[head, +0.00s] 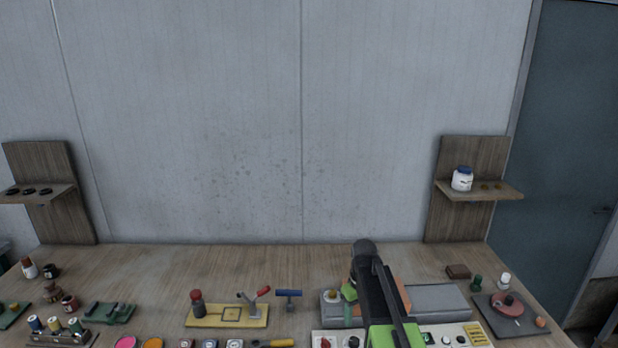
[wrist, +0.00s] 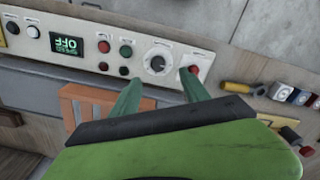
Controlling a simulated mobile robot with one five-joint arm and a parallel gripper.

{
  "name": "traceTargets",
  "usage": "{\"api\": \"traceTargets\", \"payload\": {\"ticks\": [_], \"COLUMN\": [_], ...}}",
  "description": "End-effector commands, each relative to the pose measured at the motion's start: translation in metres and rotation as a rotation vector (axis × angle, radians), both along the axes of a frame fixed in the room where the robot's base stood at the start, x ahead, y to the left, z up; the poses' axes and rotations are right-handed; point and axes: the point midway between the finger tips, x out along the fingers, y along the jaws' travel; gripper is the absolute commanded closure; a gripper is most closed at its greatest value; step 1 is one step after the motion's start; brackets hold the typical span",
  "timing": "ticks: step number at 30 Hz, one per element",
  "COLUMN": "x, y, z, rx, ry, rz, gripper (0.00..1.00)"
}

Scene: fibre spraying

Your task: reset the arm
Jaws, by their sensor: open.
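My arm (head: 372,290), dark with green parts, rises at the lower right middle of the head view, over the bench. In the wrist view my gripper (wrist: 163,84) shows two green fingers spread apart with nothing between them. The fingertips appear in front of a pale control panel (wrist: 75,46), near its dial (wrist: 158,62) and a red button (wrist: 193,70). I cannot tell whether they touch it. The panel's small display (wrist: 68,44) reads OFF, upside down. The panel also shows in the head view (head: 318,335), partly hidden by my arm.
The wooden bench (head: 150,262) holds a yellow board (head: 215,318), a grey box (head: 438,298) and a dark turntable-like board (head: 525,322). Wall shelves stand left (head: 40,200) and right (head: 470,193); the right one holds a white jar (head: 461,180). The bench's back strip is mostly clear.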

Motion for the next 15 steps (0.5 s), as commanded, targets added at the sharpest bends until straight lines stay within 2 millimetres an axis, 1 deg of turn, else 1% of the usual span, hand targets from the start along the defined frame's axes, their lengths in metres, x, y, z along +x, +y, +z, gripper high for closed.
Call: {"api": "traceTargets", "payload": {"ticks": [1, 2, 3, 6, 7, 9, 11, 12, 15], "x": [-0.026, -0.039, -0.058, -0.102, -0.112, -0.132, -0.143, -0.145, -0.140], "y": [0.000, 0.000, 0.000, 0.000, 0.000, 0.000, 0.000, 0.000, 0.001], "z": [-0.041, -0.052, -0.067, -0.087, -0.090, -0.086, -0.082, -0.081, -0.081], "rx": [0.000, 0.000, 0.000, 0.000, 0.000, 0.000, 0.000, 0.000, 0.000], "ry": [0.000, 0.000, 0.000, 0.000, 0.000, -0.001, -0.001, -0.001, -0.001], "rz": [-0.010, -0.026, -0.059, -0.173, -0.209, -0.296, -0.367, -0.410, -0.461], "gripper": [0.46, 0.46, 0.46, 0.46, 0.46, 0.46, 0.46, 0.46, 0.46]}}
